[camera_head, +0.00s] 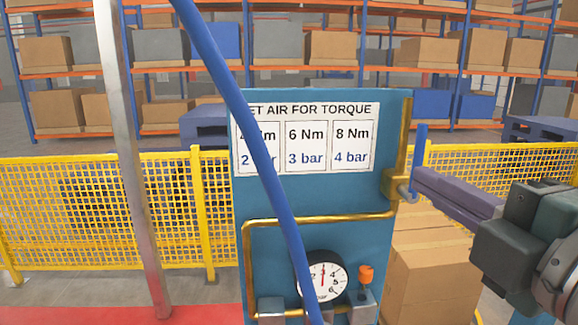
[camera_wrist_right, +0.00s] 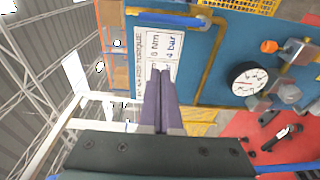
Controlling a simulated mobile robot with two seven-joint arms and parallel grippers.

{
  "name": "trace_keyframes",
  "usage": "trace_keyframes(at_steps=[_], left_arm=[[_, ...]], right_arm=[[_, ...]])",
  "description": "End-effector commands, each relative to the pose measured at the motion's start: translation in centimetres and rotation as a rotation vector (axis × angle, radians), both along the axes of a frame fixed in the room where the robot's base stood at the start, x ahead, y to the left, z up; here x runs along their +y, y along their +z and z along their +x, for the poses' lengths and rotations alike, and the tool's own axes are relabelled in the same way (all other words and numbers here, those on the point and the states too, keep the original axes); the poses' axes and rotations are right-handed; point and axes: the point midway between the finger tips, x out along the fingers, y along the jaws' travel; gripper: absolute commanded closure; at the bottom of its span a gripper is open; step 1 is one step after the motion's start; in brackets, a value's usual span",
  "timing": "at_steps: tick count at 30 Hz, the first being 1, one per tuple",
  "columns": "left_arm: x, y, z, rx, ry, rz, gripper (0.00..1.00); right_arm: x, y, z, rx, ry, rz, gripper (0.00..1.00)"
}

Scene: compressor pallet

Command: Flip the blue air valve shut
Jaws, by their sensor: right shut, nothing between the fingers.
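The blue air valve's lever (camera_head: 420,150) stands upright at the right edge of the blue panel (camera_head: 335,205), alongside the vertical brass pipe (camera_head: 404,135). The valve body (camera_head: 404,190) is at its lower end. In the right wrist view the lever (camera_wrist_right: 165,18) lies across the top of the picture. My right gripper (camera_head: 417,180) is shut and empty, its purple-grey fingers pointing left at the lever's lower part. In the wrist view its fingertips (camera_wrist_right: 160,72) show below the lever, over the sign; I cannot tell whether they touch the lever. My left gripper is out of view.
A torque sign (camera_head: 305,138), a pressure gauge (camera_head: 322,277) and an orange knob (camera_head: 366,274) are on the panel. A blue hose (camera_head: 250,135) crosses in front. A metal post (camera_head: 130,160) stands left. Cardboard boxes (camera_head: 430,265) and a yellow fence (camera_head: 100,205) are behind.

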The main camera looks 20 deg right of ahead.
Motion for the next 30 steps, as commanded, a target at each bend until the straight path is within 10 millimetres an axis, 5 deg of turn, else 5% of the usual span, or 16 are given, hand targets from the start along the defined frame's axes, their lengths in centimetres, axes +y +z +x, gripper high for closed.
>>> trace_keyframes(at_steps=[13,30], left_arm=[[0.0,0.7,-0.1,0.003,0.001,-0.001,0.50],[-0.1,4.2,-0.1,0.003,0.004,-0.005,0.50]], right_arm=[[-0.1,0.3,0.9,-0.002,-0.002,-0.001,1.00],[-1.2,0.3,10.1,0.001,-0.004,0.000,1.00]])
